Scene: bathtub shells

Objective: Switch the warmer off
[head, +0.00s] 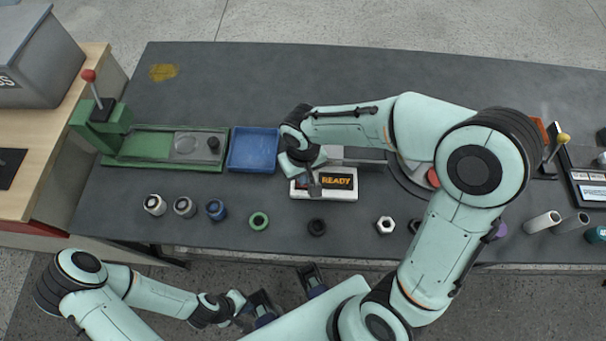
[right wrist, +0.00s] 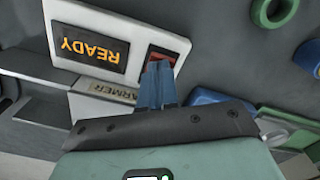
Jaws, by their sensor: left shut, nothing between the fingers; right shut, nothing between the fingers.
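The warmer (head: 341,193) is a white box at the front middle of the bench, with a dark display reading "READY" in orange letters. In the right wrist view the warmer (right wrist: 139,33) shows its lit display, a "WARMER" label and a red and black switch (right wrist: 163,58). My right gripper (head: 314,187) is shut and empty over the switch end of the warmer. In the right wrist view its blue fingertips (right wrist: 160,70) overlap the lower part of the switch; I cannot tell whether they touch it. My left gripper (head: 242,314) is low, in front of the bench, away from the warmer.
A blue tray (head: 253,149) and a green fixture (head: 140,146) with a red-knobbed lever stand left of the warmer. Several small rings and cups, including a green ring (head: 259,221), line the front edge. A yellow-knobbed lever (head: 561,140) stands at the right. The bench's back is mostly clear.

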